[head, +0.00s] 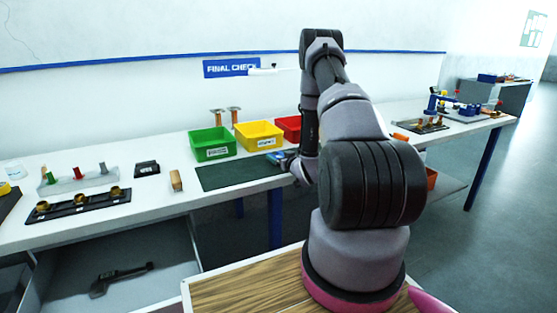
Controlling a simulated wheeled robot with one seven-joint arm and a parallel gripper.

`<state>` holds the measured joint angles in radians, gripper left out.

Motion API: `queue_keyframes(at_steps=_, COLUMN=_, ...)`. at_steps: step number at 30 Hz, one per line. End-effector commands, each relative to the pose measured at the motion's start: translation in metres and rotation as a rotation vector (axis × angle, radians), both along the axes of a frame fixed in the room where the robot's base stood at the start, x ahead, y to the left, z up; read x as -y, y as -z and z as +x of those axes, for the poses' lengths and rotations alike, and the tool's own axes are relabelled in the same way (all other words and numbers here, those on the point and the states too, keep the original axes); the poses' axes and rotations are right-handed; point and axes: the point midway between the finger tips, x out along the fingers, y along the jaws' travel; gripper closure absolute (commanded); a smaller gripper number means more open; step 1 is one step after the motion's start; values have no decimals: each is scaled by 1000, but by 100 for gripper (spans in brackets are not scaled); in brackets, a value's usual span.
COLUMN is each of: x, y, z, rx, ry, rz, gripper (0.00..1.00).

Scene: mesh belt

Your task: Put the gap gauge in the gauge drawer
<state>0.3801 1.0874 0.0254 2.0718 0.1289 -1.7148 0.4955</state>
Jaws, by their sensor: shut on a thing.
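My gripper (283,158) is at the right end of the dark green mat (228,178), on the far side of my arm and partly hidden by it. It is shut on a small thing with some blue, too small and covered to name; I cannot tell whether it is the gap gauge. An open grey drawer (185,265) is below the bench at the lower left. A dark tool with a long flat body and a jaw-like end (121,279) lies in it.
Green (212,144), yellow (259,136) and red (289,128) bins stand behind the mat. Left of it are a small wooden block (176,181), a black box (147,169) and a black tray (80,205) with brass parts. My arm covers the bench's middle right.

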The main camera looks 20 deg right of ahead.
Motion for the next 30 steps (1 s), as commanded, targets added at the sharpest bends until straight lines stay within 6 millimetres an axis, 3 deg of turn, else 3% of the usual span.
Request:
queue_keyframes(at_steps=2, x=0, y=9, z=0, rx=0, ry=0, rz=0, gripper=88)
queue_keyframes(at_steps=13, x=0, y=13, z=0, rx=1, ry=0, rz=0, gripper=88)
queue_keyframes(at_steps=14, x=0, y=13, z=0, rx=1, ry=0, rz=0, gripper=1)
queue_keyframes(at_steps=24, x=0, y=9, z=-2, rx=0, ry=1, rz=0, gripper=0)
queue_keyframes(at_steps=30, x=2, y=5, z=-35, rx=-3, ry=3, rz=2, gripper=0)
